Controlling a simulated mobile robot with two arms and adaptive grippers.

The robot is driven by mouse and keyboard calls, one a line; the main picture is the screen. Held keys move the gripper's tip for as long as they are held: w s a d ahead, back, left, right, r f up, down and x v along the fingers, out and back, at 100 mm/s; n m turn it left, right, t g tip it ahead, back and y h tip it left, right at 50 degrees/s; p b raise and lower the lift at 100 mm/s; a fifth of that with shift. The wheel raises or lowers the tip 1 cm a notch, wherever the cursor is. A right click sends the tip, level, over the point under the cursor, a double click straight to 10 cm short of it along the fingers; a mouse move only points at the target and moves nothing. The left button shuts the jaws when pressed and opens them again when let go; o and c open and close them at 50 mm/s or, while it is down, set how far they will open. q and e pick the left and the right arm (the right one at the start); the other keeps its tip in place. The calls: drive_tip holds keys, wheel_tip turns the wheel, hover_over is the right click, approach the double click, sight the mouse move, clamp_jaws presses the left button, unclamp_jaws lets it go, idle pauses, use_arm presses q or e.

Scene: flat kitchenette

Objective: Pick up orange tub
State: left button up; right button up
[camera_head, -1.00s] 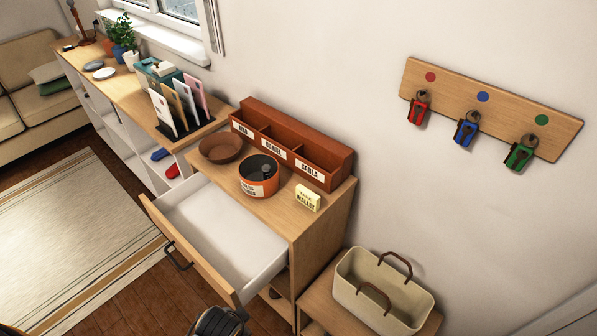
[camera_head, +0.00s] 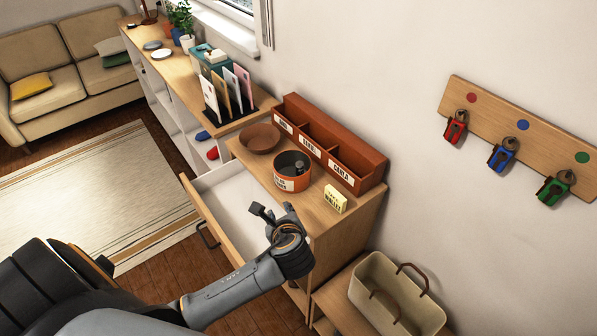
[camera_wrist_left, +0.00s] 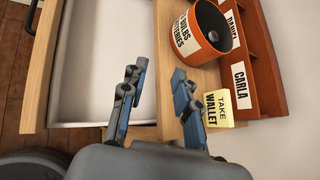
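The orange tub (camera_head: 292,171) stands upright on the wooden cabinet top, with a white label on its front and a dark object inside. It also shows in the left wrist view (camera_wrist_left: 205,32), where its label reads "bulbs" and "batteries". My left gripper (camera_head: 274,208) is over the front right part of the open drawer, short of the tub and not touching it. In the left wrist view its two fingers (camera_wrist_left: 158,80) are apart with nothing between them, and the tub is beyond the right finger. My right gripper does not show.
The open white drawer (camera_head: 232,200) juts out below the cabinet top. A red-brown sorter (camera_head: 330,150) stands behind the tub, a brown bowl (camera_head: 260,138) left of it, and a yellow "take wallet" note (camera_head: 335,198) right of it. A cream basket (camera_head: 385,300) stands lower right.

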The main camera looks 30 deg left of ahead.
sight(276, 171)
use_arm(q)
drive_tip(key=w+r+m+t+y, duration=0.1)
drive_tip(key=w+r+m+y, duration=0.15)
drive_tip(key=r+m, duration=0.2)
drive_tip(key=shift+h, duration=0.45)
drive_tip(key=x, duration=0.5)
drive_tip(key=p+x, duration=0.1)
drive_tip(key=x, duration=0.3)
drive_tip(key=r+x, duration=0.1)
drive_tip(key=x, duration=0.4)
drive_tip(key=shift+w+a+f+p, duration=0.1)
drive_tip(key=shift+w+a+p, duration=0.15)
drive_tip(key=shift+w+p, duration=0.2)
drive_tip(key=shift+t, duration=0.3)
drive_tip(key=shift+c, duration=1)
clamp_jaws()
drive_tip(key=shift+n, duration=0.25)
